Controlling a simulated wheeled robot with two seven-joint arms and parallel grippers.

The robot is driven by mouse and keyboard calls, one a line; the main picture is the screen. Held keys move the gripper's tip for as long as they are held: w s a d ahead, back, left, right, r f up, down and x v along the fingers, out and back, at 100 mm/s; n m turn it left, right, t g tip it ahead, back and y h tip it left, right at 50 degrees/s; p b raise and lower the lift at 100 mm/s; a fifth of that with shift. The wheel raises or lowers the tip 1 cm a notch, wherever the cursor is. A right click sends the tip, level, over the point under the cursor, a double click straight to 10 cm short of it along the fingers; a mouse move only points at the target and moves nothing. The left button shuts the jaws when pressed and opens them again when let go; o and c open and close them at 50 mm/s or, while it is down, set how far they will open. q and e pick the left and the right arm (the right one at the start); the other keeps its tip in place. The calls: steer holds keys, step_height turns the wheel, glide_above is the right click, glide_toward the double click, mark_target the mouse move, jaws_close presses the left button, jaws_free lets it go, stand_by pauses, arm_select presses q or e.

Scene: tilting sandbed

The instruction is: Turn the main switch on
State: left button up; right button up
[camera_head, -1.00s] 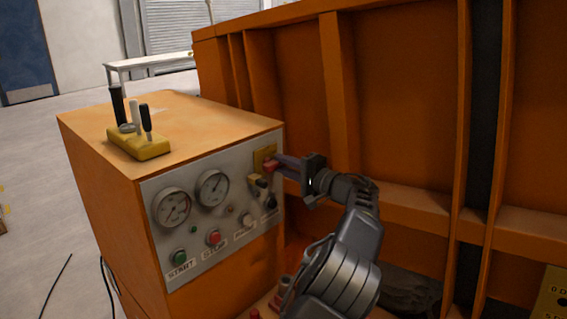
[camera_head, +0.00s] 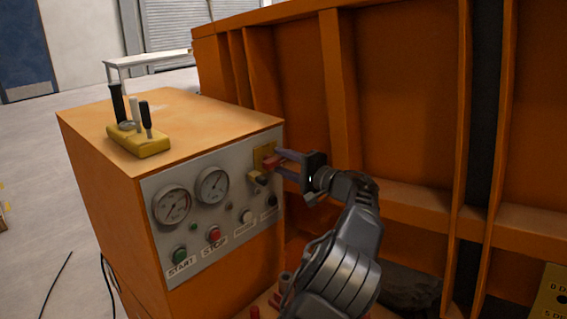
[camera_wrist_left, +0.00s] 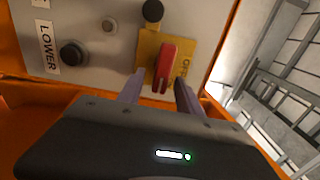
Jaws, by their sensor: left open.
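The main switch is a red handle (camera_wrist_left: 164,66) on a yellow plate (camera_wrist_left: 148,47) at the panel's upper right corner. In the head view the red handle (camera_head: 273,162) and yellow plate (camera_head: 263,153) are partly hidden by my left gripper. My left gripper (camera_head: 275,163) is open at the switch. In the left wrist view its two fingers (camera_wrist_left: 158,88) stand on either side of the handle's lower end, with gaps visible. Lettering beside the handle is only partly readable. My right gripper is out of view.
The grey panel (camera_head: 200,250) carries two gauges, START and STOP buttons and small knobs, one (camera_wrist_left: 73,53) beside a LOWER label. Levers on a yellow block (camera_head: 140,144) stand on the orange cabinet. A ribbed orange wall (camera_head: 400,110) rises behind my arm.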

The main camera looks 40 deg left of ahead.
arm_select(q)
steer(key=d+b, duration=0.2)
steer(key=d, duration=0.5)
steer(key=shift+s+d, duration=0.35)
steer(key=shift+d, duration=0.05)
